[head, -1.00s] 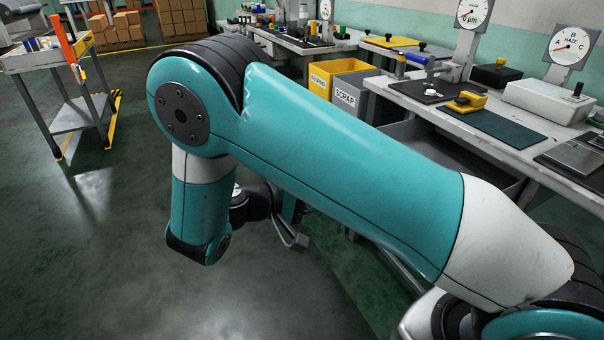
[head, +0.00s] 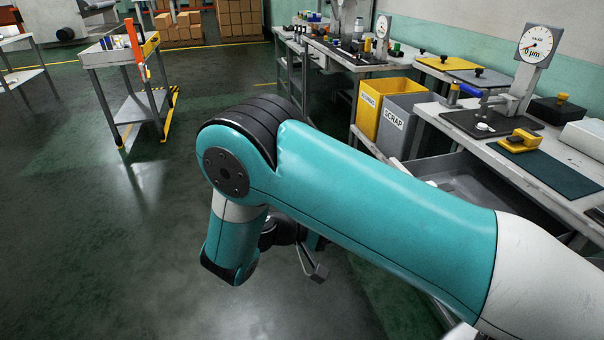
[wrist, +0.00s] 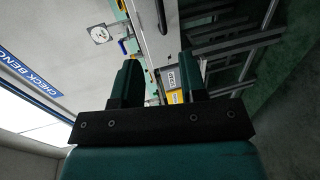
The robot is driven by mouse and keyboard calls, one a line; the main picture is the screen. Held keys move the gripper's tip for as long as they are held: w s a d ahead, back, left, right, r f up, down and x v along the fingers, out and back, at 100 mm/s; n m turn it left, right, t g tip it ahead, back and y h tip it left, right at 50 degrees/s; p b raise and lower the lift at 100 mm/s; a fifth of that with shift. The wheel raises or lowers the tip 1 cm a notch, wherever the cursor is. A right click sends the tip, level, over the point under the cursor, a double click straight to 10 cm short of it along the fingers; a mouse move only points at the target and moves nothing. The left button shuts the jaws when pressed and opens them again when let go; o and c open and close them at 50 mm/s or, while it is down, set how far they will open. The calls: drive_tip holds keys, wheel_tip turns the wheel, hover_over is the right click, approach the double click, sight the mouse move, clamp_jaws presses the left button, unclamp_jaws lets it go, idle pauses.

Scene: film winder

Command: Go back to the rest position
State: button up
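My gripper (wrist: 160,72) shows in the wrist view with its two dark green fingers apart and nothing between them. Behind the gap are the bench edge and the bins, well away from the fingers. In the head view my teal and white arm is bent, with its elbow over open floor and the forearm hanging down. The gripper is mostly hidden behind the arm there.
The check bench (head: 553,208) runs along the right with a gauge (head: 535,45) and a yellow-handled block (head: 521,140). A yellow bin (head: 368,103) and a grey scrap bin (head: 394,122) stand beyond my arm. A cart (head: 117,55) stands far left. Floor between is clear.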

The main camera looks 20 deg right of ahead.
wheel_tip(320, 180, up, 14)
drive_tip(key=s+a+n+y+p, duration=0.1)
drive_tip(key=s+n+y+p, duration=0.3)
drive_tip(key=y, duration=0.7)
drive_tip(key=s+a+r+n+y+p, duration=0.1)
drive_tip(key=s+a+r+y+p, duration=0.1)
drive_tip(key=s+a+r+y, duration=0.2)
drive_tip(key=s+a+r+n+y+p, duration=0.2)
drive_tip(key=s+a+r+y, duration=0.1)
drive_tip(key=s+r, duration=0.7)
drive_tip(key=shift+a+r+n+t+y+p, duration=0.15)
drive_tip(key=shift+a+n+t+y+p, duration=0.2)
drive_tip(key=shift+y, duration=0.55)
drive_tip(key=shift+w+a, duration=0.1)
